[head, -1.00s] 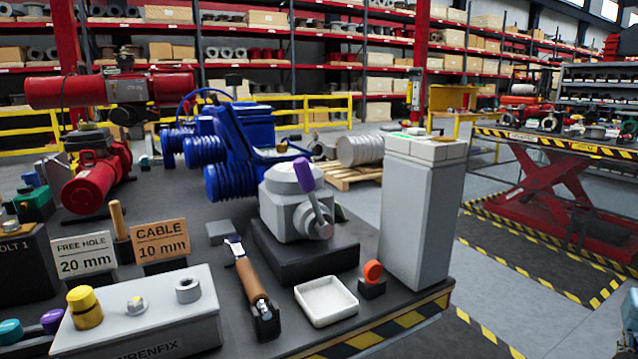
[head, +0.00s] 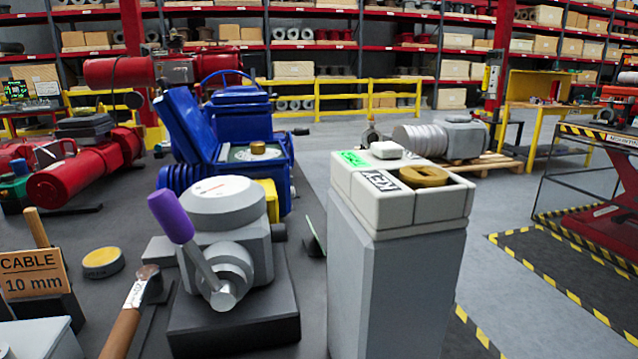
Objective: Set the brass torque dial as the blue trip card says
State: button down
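The blue actuator (head: 245,105) stands beyond the grey lever unit, with a blue cover or panel (head: 183,122) tilted at its left. A small brass dial (head: 258,147) sits on a pale, marked plate (head: 238,154) in its opening; its setting is too small to read. I cannot make out a blue trip card. A thin dark card-like piece (head: 316,238) leans behind the pedestal, its face not readable. My gripper is not in view.
A grey pedestal (head: 390,290) stands front centre, topped by a white tray (head: 400,222) with a "KEY" label and a brass ring-like piece (head: 424,176). The lever unit (head: 222,245) has a purple-handled lever (head: 172,217). Red actuators (head: 85,175) stand left.

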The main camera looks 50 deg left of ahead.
aim_at(257, 148)
jog(key=i, duration=2.15)
jog(key=u, duration=3.8)
jog(key=i, duration=1)
jog(key=z, duration=0.1)
